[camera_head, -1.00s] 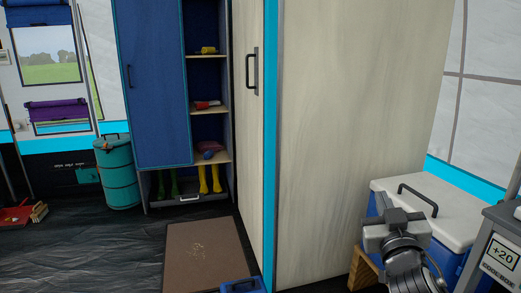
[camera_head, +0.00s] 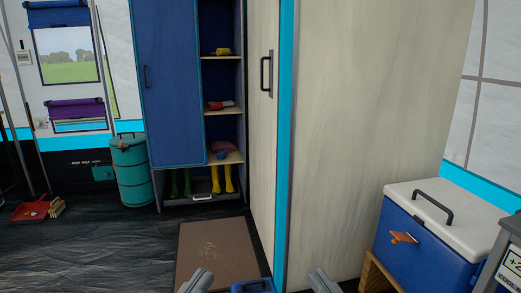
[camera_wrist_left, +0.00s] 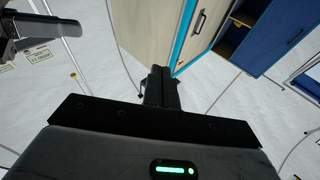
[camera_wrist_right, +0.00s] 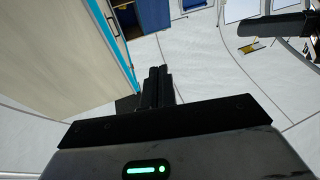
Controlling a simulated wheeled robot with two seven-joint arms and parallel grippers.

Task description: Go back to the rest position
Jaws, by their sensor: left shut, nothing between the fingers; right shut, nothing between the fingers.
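My left gripper (camera_wrist_left: 161,84) is shut and empty in the left wrist view, pointing up at the tent wall and the wardrobe. My right gripper (camera_wrist_right: 157,84) is shut and empty in the right wrist view, with the wardrobe to its left. In the head view, grey parts of my left arm (camera_head: 196,281) and my right arm (camera_head: 322,281) show at the bottom edge, apart from each other. The fingertips cannot be made out there.
A blue cool box (camera_head: 430,240) with a white lid is at the right. A brown mat (camera_head: 215,250) lies on the floor.

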